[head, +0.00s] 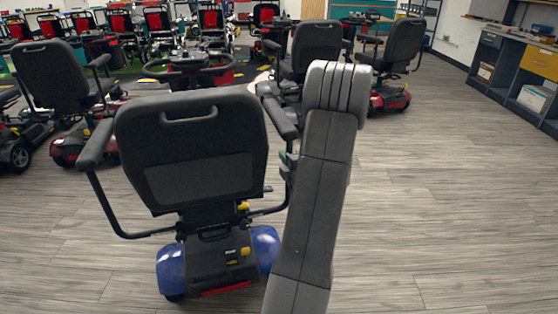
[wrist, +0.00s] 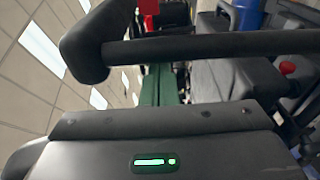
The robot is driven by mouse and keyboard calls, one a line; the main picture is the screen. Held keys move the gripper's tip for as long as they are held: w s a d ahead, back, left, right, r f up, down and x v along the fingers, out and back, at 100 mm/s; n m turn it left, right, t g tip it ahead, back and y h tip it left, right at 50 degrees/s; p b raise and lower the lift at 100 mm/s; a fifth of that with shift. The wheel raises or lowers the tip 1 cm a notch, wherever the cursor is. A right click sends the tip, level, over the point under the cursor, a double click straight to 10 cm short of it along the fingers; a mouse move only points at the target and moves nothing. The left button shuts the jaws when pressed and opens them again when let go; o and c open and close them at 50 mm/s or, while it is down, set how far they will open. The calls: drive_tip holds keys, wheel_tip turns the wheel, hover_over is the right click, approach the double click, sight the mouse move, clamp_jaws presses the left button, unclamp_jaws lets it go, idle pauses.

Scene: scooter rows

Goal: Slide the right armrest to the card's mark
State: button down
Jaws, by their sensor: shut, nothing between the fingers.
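A mobility scooter with a black seat (head: 190,145) and blue rear fenders stands with its back to me in the head view. Its right armrest (head: 280,118) runs forward beside the backrest, partly hidden by my arm. In the wrist view a dark padded bar, seemingly that armrest (wrist: 215,46), crosses just beyond my fingers. My gripper (wrist: 160,88) shows green fingers, shut and empty, close to the bar; I cannot tell whether they touch it. In the head view my gripper (head: 289,163) is mostly hidden, below the armrest. I cannot make out the card or its mark.
Yellow knobs (head: 243,207) sit low behind the seat. Other scooters stand to the left (head: 55,80) and ahead (head: 316,48). A workbench (head: 536,64) lines the right wall. The wood floor (head: 450,200) at right is clear.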

drive_tip(key=shift+d, duration=0.1)
drive_tip(key=d+p, duration=0.1)
drive_tip(key=d, duration=0.1)
drive_tip(key=w+d, duration=0.1)
drive_tip(key=shift+w+d+p, duration=0.1)
drive_tip(key=shift+d+p, duration=0.25)
drive_tip(key=shift+p, duration=0.05)
drive_tip(key=shift+a, duration=0.15)
